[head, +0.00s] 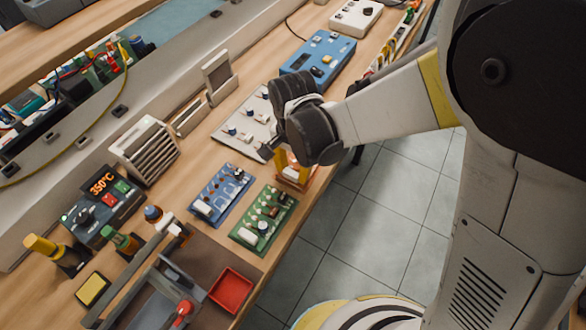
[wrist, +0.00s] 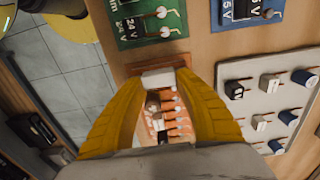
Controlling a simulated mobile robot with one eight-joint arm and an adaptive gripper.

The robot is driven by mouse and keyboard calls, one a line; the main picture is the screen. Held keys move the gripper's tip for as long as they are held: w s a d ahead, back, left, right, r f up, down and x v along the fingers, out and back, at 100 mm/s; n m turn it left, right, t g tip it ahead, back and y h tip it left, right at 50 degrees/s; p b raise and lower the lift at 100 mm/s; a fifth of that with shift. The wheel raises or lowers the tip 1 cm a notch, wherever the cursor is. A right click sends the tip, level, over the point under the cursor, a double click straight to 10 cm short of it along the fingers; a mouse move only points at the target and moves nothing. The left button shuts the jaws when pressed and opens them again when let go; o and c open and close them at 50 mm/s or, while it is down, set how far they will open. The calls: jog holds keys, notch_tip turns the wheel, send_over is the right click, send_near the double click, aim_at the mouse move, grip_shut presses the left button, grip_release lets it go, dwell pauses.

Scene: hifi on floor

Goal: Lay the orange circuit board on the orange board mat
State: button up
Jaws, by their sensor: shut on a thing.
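My gripper (head: 288,165) is low over the bench near its front edge. In the wrist view its yellow fingers (wrist: 162,85) are shut on the orange circuit board (wrist: 172,113), which carries a white block and several small parts. An orange-brown mat (wrist: 158,63) shows as a strip beyond the board. In the head view the mat's edge (head: 294,184) shows below the fingertips, and my wrist hides most of the board. I cannot tell whether the board touches the mat.
A green board (head: 264,219) and a blue board (head: 222,194) lie close by on the bench. A red tray (head: 231,290) sits nearer. The bench edge drops to the tiled floor.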

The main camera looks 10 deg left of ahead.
jog(key=o, duration=1.1)
jog(key=shift+o, duration=0.3)
jog(key=o, duration=0.3)
jog(key=shift+o, duration=0.2)
jog(key=shift+r, duration=0.1)
jog(key=shift+r+p, duration=2.2)
jog(key=shift+r, duration=0.75)
